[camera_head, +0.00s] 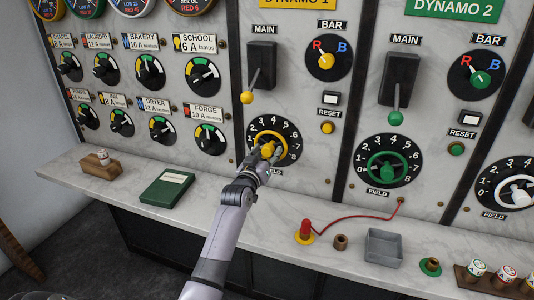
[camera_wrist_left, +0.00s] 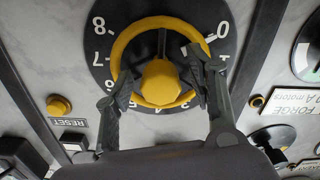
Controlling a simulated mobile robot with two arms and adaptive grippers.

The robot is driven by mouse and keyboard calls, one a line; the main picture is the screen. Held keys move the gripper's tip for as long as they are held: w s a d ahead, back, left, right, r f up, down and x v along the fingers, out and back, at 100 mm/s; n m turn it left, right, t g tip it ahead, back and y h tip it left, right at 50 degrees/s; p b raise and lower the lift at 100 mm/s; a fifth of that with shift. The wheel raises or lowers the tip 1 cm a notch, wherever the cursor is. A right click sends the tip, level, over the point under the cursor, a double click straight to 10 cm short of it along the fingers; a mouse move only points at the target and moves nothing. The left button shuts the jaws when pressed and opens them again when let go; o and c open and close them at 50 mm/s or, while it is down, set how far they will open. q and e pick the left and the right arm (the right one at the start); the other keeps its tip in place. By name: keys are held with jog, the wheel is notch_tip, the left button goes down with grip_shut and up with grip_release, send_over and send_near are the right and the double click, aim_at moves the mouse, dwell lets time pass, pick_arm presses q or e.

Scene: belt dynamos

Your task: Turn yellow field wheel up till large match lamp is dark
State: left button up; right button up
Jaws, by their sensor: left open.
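The yellow field wheel (camera_head: 266,133) sits on a black dial numbered 0 to 8 on the Dynamo 1 panel. It shows close up and turned over in the left wrist view (camera_wrist_left: 160,82). My left gripper (camera_head: 268,153) is at the wheel's hub. In the wrist view its two fingers (camera_wrist_left: 157,68) are spread, one on each side of the hub and over the yellow rim. I cannot tell whether they touch it. The gripper hides the lower part of the wheel in the head view, and I cannot read its setting. I cannot identify the large match lamp. My right gripper is not in view.
A green field wheel (camera_head: 387,167) is to the right. The marble ledge below holds a green book (camera_head: 167,188), a red plug (camera_head: 305,230) with a cable and a grey tray (camera_head: 384,247).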

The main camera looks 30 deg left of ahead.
pick_arm(q)
jog(key=shift+c, duration=0.5)
jog(key=c, duration=1)
